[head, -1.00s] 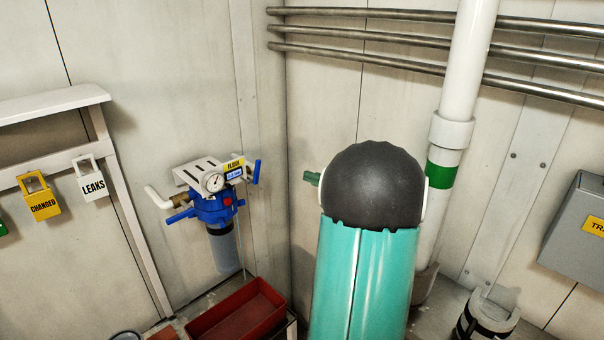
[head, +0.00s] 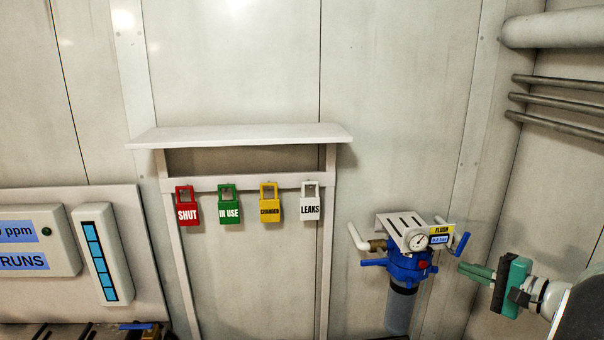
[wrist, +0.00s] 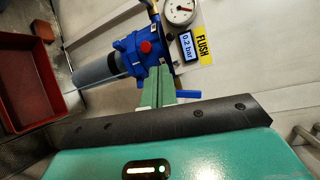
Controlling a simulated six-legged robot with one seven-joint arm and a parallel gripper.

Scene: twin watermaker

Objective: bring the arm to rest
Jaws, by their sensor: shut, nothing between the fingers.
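My gripper (head: 462,268) shows at the right of the head view, its green fingers pointing left and shut with nothing between them. Part of my arm shows at the lower right edge. In the wrist view the closed fingers (wrist: 159,74) stand in front of a blue filter unit (wrist: 140,58). In the head view this filter unit (head: 405,266) hangs on the wall just left of my fingertips. I see no contact, but the exact gap cannot be told.
The filter unit has a gauge (head: 418,241), a FLUSH label (head: 441,230) and a blue handle (head: 461,243). A red tray (wrist: 12,95) lies left in the wrist view. Pipes (head: 555,105) run at the upper right.

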